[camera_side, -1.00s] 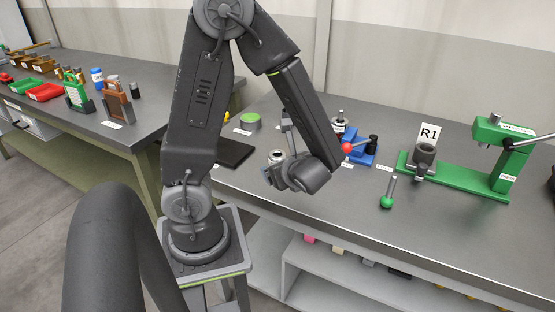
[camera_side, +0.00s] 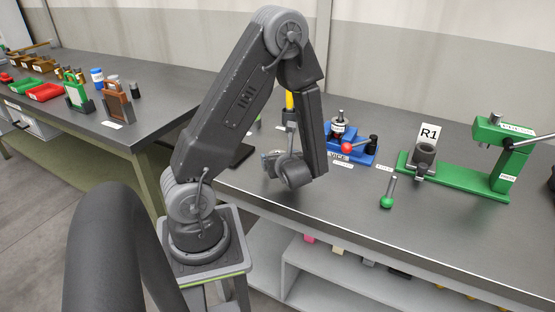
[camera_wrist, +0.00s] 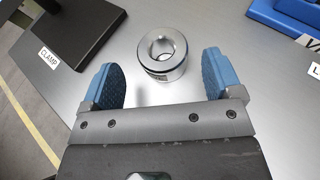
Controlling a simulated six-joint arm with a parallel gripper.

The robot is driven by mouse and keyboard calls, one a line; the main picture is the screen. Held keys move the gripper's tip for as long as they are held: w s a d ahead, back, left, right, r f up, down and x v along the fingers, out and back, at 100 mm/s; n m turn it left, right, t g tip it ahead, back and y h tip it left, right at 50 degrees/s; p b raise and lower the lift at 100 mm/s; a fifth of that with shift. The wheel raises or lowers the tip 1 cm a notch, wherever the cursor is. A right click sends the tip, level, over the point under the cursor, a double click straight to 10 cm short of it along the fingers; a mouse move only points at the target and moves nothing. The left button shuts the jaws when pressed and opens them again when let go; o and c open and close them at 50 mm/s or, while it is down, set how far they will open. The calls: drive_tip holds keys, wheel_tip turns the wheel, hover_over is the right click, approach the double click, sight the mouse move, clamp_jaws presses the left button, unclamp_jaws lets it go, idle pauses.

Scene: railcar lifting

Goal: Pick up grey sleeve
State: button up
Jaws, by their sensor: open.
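A short, shiny grey sleeve (camera_wrist: 162,50) with a round bore stands upright on the metal bench in the wrist view. My gripper (camera_wrist: 162,80) is open, with one blue-padded finger to the left of the sleeve and one to the right. The sleeve lies just ahead of and between the fingertips, with visible gaps on both sides. In the side view my gripper (camera_side: 271,160) is low over the bench, and the sleeve is mostly hidden there behind my wrist.
A black plate with a post (camera_wrist: 85,28) stands left of the sleeve, beside a CLAMP label (camera_wrist: 47,58). A blue vice (camera_side: 352,148) stands to the right. Farther right are a green-knobbed pin (camera_side: 388,192) and a green press (camera_side: 490,160) holding a dark grey cylinder (camera_side: 425,154).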

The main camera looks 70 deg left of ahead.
drive_tip(key=x, duration=0.4)
drive_tip(key=shift+w+a, duration=0.1)
drive_tip(key=shift+a, duration=0.05)
drive_tip(key=shift+c, duration=0.2)
drive_tip(key=c, duration=1.1)
drive_tip(key=shift+r, duration=0.15)
